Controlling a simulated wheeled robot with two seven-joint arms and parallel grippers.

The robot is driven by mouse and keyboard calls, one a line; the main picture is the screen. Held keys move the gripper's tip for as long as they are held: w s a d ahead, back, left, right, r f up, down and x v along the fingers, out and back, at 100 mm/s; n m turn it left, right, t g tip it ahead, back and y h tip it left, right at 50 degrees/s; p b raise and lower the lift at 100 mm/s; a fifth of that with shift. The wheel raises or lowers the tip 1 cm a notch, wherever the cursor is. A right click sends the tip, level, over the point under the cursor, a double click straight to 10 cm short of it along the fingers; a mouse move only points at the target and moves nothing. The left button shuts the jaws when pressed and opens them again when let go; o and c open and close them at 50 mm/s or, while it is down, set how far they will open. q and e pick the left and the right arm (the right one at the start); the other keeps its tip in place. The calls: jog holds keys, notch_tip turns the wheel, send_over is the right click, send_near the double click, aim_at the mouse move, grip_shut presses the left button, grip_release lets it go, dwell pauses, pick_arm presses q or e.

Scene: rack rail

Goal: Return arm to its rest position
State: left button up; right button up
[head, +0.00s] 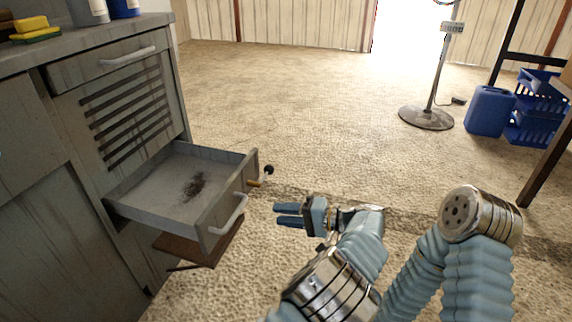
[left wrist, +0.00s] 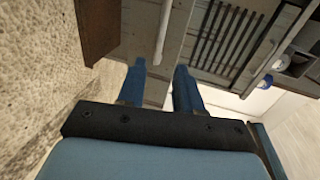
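My left gripper (head: 276,214) is in the middle of the head view, over the floor to the right of the open drawer. Its two blue fingers point left toward the cabinet, apart from the drawer's handle (head: 229,214). In the left wrist view my left gripper (left wrist: 160,70) shows a gap between its fingers, with nothing held. My right arm shows at the lower right of the head view as a bent, blue-sleeved arm with a metal joint. My right gripper is out of sight.
The grey cabinet (head: 120,90) stands at left, its lower drawer (head: 225,190) pulled out, with dark debris inside. A brown panel (head: 205,250) hangs below. A stand (head: 427,117), blue container (head: 490,110) and blue crates (head: 537,110) stand at right. Open floor lies between.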

pick_arm(q)
jog(key=s+a+f+m+g+h+p, duration=0.1)
jog(key=s+a+f+g+h+p, duration=0.15)
jog(key=a+f, duration=0.45)
jog(key=s+a+f+m+g+h+p, duration=0.1)
jog(key=s+a+f+g+h, duration=0.25)
jog(key=f, duration=0.65)
jog(key=s+a+f+n+g+h+p, duration=0.2)
jog(key=s+a+f+h+p, duration=0.1)
jog(key=s+f+h, duration=0.5)
jog(key=s+d+r+n+t+h+p, duration=0.1)
jog(key=s+r+n+t+h+p, duration=0.2)
jog(key=s, duration=0.7)
notch_tip(320, 180, up, 2)
jog(key=shift+s+d+r+n+t+h, duration=0.2)
jog(key=shift+d+n+t+h, duration=0.25)
jog(key=shift+n+h, duration=0.65)
jog(key=shift+w+a, duration=0.1)
